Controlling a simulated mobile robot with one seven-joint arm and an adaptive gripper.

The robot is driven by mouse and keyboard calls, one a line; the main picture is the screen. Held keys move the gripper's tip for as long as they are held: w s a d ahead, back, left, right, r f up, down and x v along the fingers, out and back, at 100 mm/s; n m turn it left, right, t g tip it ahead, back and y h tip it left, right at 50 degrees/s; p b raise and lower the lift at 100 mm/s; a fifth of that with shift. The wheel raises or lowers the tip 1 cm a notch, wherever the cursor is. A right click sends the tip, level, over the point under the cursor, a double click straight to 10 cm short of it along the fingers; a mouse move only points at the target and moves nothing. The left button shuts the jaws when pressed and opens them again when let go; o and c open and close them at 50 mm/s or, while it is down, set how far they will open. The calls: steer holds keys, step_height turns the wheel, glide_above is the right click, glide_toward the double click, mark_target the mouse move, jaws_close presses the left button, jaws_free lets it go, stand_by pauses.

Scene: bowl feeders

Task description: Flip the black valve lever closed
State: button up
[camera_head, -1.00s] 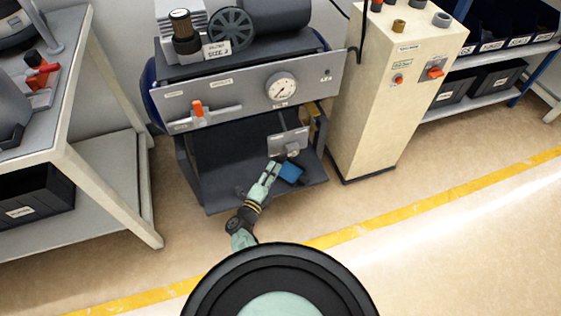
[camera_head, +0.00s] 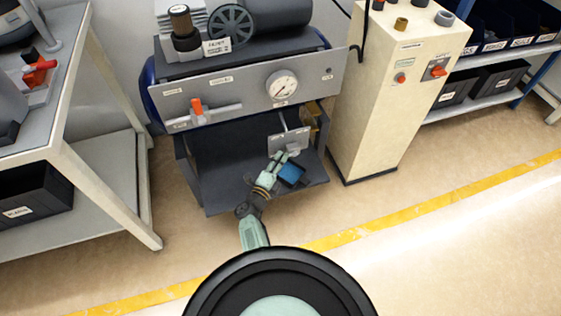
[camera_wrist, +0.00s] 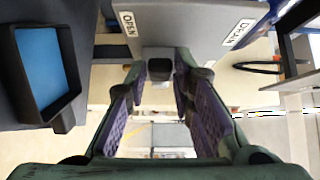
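A grey drain plate (camera_head: 287,141) stands on the lower shelf of the compressor bench. In the wrist view the plate (camera_wrist: 200,22) shows the labels "OPEN" and "Drain". A dark block (camera_wrist: 158,66), which seems to be the valve lever's end, sticks out below the plate's middle; the rest of the lever is hidden or foreshortened. My gripper (camera_wrist: 160,78) is open, with its purple-padded fingers on either side of that block and gaps showing. In the head view my gripper (camera_head: 277,160) is just in front of the plate, where it hides the lever.
A black tray with a blue inside (camera_head: 291,174) sits close beside my gripper; it also shows in the wrist view (camera_wrist: 75,85). A panel with a gauge (camera_head: 282,86) and an orange-handled valve (camera_head: 197,106) overhangs the shelf. A beige cabinet (camera_head: 385,105) stands right. Floor in front is clear.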

jaws_close()
steer(key=shift+r, duration=0.1)
step_height(320, 180, up, 2)
steer(key=m+g+y+p, duration=0.1)
steer(key=p, duration=0.4)
steer(key=shift+r+m, duration=0.1)
steer(key=shift+m, duration=0.2)
steer(key=p, duration=0.2)
steer(key=r+m+g+y+p, duration=0.1)
steer(key=p, duration=0.2)
steer(key=shift+w+d+r+g, duration=0.1)
steer(key=shift+d+r+g, duration=0.1)
steer(key=shift+d+g, duration=0.1)
steer(key=shift+w+d+r+m+g+y+p, duration=0.1)
steer(key=shift+d+m+g+y+p, duration=0.3)
steer(key=shift+m+y+p, duration=0.45)
steer(key=shift+w+d+r+m+g+y, duration=0.15)
steer(key=shift+d+r+m+g+y, duration=0.35)
steer(key=shift+m+g+y, duration=0.35)
